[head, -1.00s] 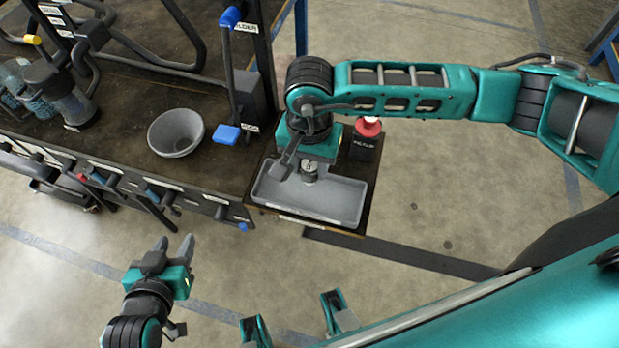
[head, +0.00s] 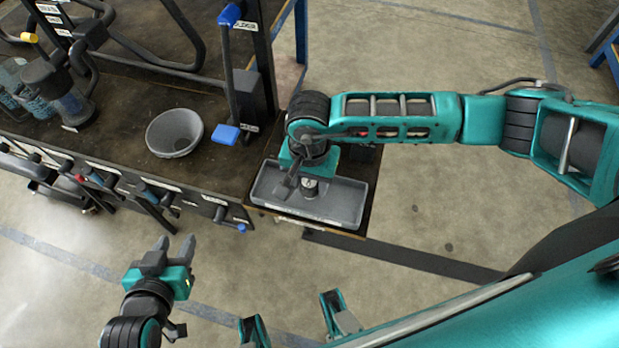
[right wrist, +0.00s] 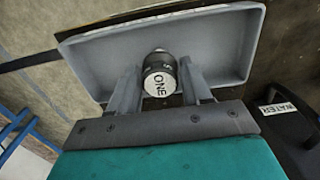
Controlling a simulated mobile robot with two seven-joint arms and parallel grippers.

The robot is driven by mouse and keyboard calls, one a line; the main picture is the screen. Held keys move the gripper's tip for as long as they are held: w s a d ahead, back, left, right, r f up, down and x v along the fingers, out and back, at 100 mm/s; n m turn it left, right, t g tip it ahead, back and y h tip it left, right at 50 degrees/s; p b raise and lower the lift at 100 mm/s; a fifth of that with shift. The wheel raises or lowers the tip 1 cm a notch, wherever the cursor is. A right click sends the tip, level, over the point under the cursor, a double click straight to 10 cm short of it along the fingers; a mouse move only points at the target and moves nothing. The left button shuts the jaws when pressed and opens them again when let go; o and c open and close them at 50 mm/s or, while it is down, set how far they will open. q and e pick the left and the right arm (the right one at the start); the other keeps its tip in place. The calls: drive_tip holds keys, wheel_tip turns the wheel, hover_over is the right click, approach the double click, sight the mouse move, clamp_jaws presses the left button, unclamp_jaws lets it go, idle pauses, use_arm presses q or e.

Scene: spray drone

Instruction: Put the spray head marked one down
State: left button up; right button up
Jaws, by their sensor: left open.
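The spray head marked ONE (right wrist: 160,75) is a short dark cylinder with a white labelled end. It sits between the two fingers of my right gripper (right wrist: 160,82), which is shut on it. In the head view the spray head (head: 310,188) is within the outline of the grey tray (head: 345,217); I cannot tell whether it touches the tray floor. One right finger shows beside it; the other is hidden. The tray also shows in the right wrist view (right wrist: 90,57). My left gripper (head: 171,254) is open and empty, away from the bench at lower left.
A grey bowl (head: 174,133) stands on the dark bench left of the tray. A blue-handled lever (head: 228,134) rises between them. The tray's right part is clear.

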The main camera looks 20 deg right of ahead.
sight(310, 181)
drive_tip(key=o, duration=0.3)
drive_tip(key=shift+r, duration=0.1)
drive_tip(key=shift+r, duration=0.2)
wheel_tip(310, 181, up, 12)
drive_tip(key=p, duration=0.1)
drive_tip(key=shift+f, duration=0.1)
idle(0.4)
